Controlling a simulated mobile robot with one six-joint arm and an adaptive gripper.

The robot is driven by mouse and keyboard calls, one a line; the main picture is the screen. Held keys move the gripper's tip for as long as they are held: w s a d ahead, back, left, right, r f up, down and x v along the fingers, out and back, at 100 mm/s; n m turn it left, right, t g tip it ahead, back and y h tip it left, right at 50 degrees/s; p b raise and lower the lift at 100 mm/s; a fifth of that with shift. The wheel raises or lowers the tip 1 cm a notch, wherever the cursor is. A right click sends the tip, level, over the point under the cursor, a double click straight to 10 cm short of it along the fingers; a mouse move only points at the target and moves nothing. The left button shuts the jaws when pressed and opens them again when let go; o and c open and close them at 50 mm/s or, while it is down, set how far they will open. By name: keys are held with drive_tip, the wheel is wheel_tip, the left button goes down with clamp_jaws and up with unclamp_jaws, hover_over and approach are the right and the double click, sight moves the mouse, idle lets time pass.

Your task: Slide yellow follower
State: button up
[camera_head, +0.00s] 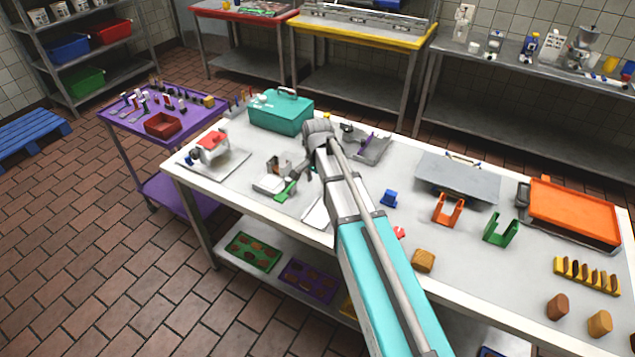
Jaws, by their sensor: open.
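My arm reaches across the white-topped table (480,225) from the bottom of the picture. My gripper (299,175) is at its far end, small and dark, open, above the left-middle of the table. It is close to a small light tray-like fixture (268,184) and a green piece (286,191). I cannot tell whether it touches them. No part is clearly recognisable as the yellow follower. A small yellow bit (326,116) shows just behind my wrist, and my arm may hide more of it.
A teal box (281,112) stands behind the gripper. A red-topped device (211,143) is at left, a grey fixture with a purple part (367,146) at right.

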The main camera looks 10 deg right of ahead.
drive_tip(key=shift+r+p, duration=1.2)
drive_tip(key=shift+r, duration=0.3)
drive_tip(key=shift+s, duration=0.1)
drive_tip(key=s+d+f+n+b, duration=0.2)
drive_tip(key=s+d+n, duration=0.1)
drive_tip(key=s, duration=0.5)
drive_tip(key=s+d+f+n+b, duration=0.2)
drive_tip(key=s+d+n, duration=0.2)
drive_tip(key=s, duration=0.5)
drive_tip(key=shift+s+d+f+n, duration=0.2)
drive_tip(key=shift+d+n, duration=0.1)
drive_tip(key=shift+n, duration=0.9)
